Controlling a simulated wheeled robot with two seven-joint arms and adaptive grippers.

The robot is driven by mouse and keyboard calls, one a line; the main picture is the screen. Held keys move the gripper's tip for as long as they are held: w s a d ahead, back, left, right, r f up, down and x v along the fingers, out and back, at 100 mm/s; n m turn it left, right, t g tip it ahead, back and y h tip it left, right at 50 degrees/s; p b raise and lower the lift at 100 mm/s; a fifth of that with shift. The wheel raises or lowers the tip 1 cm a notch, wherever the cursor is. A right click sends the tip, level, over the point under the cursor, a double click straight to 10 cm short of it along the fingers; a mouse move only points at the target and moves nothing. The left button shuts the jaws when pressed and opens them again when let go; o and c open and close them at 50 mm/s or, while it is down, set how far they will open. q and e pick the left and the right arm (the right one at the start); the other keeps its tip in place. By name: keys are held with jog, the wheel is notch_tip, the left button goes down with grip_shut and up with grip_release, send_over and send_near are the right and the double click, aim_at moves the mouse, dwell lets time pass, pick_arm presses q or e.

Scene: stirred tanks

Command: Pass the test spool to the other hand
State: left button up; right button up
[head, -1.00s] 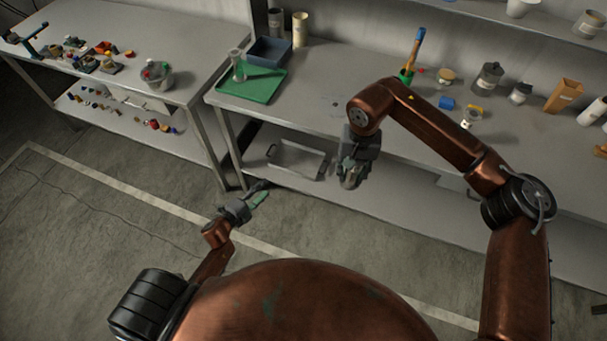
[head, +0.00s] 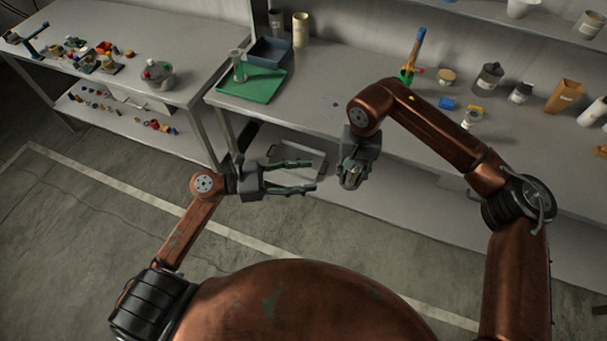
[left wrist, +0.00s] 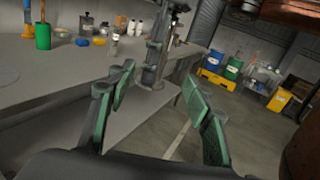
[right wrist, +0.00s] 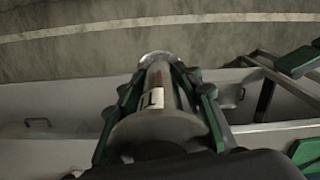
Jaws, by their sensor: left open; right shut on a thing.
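The test spool (right wrist: 160,100) is a grey metal cylinder with round flanged ends and a white label. My right gripper (head: 350,180) is shut on it and points downward in front of the bench; the fingers hide most of the spool in the head view. My left gripper (head: 312,176) is open and empty, pointing right toward the spool with a gap between them. In the left wrist view, the left fingers (left wrist: 160,85) spread apart with the right gripper beyond them. Green left finger parts also show at the right edge of the right wrist view.
The bench (head: 310,95) behind holds a green tray (head: 250,88), a blue bin (head: 271,50), and several jars and bottles at the right. A grey tray (head: 300,160) lies on its lower shelf. A side table (head: 150,35) stands at the left. The floor in front is clear.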

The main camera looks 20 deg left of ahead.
pick_arm(q)
send_over(345, 183)
jog(key=shift+a, duration=0.1)
dwell(0.4)
